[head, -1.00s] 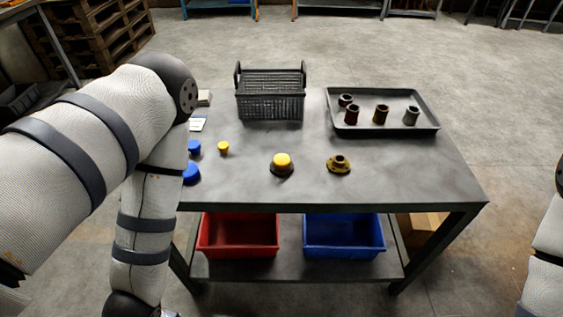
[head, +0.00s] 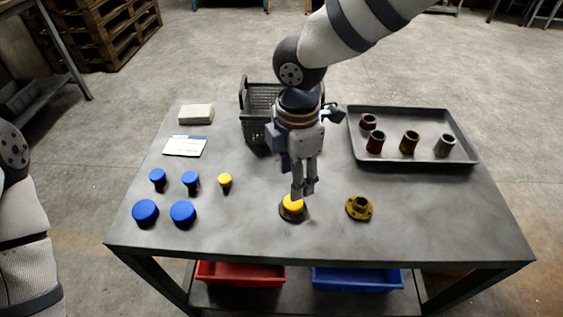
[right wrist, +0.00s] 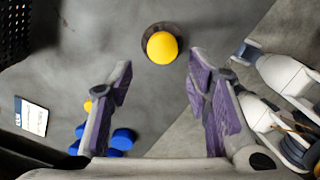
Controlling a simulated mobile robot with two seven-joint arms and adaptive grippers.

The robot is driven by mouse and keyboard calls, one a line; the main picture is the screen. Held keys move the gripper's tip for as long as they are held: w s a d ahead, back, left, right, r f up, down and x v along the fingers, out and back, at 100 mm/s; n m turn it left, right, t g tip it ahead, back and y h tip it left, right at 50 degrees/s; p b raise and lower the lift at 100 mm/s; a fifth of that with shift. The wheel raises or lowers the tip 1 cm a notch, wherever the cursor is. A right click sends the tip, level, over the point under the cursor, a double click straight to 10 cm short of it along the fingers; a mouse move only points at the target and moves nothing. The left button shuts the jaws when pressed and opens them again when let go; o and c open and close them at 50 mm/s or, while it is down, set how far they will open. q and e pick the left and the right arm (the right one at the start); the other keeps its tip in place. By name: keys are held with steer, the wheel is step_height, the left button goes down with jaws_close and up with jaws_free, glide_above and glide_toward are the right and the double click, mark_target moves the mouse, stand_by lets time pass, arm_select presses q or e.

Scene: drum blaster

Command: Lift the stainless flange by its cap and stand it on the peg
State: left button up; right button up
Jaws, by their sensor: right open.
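A dark round flange with a domed yellow cap (head: 292,205) stands near the table's front middle. It also shows in the right wrist view (right wrist: 162,46), just beyond the fingertips. My right gripper (head: 303,190) points down over it and partly overlaps the cap in the head view. In the right wrist view its purple-padded fingers (right wrist: 160,85) are apart with nothing between them. I cannot tell whether a fingertip touches the cap. A brass-coloured flange (head: 359,208) lies to the right, uncapped. I cannot make out a separate peg. My left gripper is out of view.
Several blue caps (head: 145,212) and a small yellow one (head: 225,181) stand at left. A black basket (head: 252,92) is behind my right gripper. A grey tray (head: 462,158) with several fittings is at back right. A card (head: 185,146) lies at left.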

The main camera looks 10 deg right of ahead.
step_height(320, 180, down, 7)
steer(key=shift+s+f+b, duration=0.15)
steer(key=shift+f+b, duration=0.05)
steer(key=shift+b, duration=0.9)
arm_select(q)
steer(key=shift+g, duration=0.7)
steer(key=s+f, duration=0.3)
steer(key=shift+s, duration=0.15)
arm_select(e)
steer(key=c, duration=1)
steer(key=shift+o, duration=0.2)
steer(key=shift+r+p, duration=1)
steer(key=shift+r, duration=1.75)
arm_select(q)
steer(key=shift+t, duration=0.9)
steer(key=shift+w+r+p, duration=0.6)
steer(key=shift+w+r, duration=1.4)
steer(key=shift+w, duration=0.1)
arm_select(e)
steer(key=shift+r, duration=2.35)
